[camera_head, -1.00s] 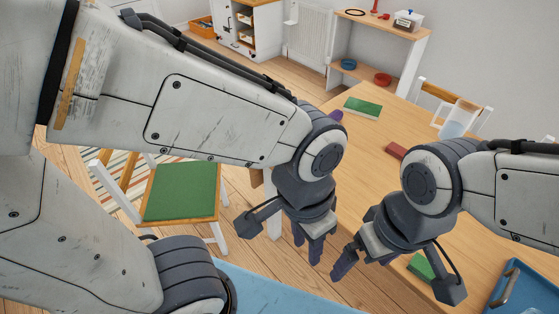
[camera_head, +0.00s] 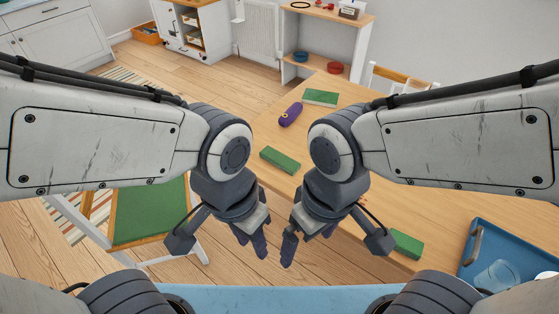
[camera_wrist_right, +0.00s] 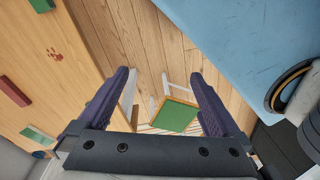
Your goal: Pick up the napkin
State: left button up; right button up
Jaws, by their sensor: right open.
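I cannot single out the napkin for certain in either view. A flat green item with a pale edge (camera_head: 320,97) lies on the far part of the wooden table (camera_head: 400,105); it may be a book. My left gripper (camera_head: 250,240) hangs near the table's near left side, with dark purple fingers pointing down; its opening cannot be judged. My right gripper (camera_head: 303,240) is beside it, nearer the table. The right wrist view shows the right gripper (camera_wrist_right: 165,95) open and empty, over floor and a chair.
Green blocks (camera_head: 280,160) (camera_head: 407,243) and a purple roll-like object (camera_head: 290,114) lie on the table. A blue tray (camera_head: 477,232) holds a clear glass (camera_head: 498,276). A green-seated chair (camera_head: 150,212) stands left. A red brick (camera_wrist_right: 15,91) shows in the right wrist view.

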aim_at(286, 164)
jog(key=z, duration=0.05)
jog(key=k, duration=0.6)
jog(key=u, duration=0.9)
jog(key=i, duration=1.65)
jog(key=z, duration=0.4)
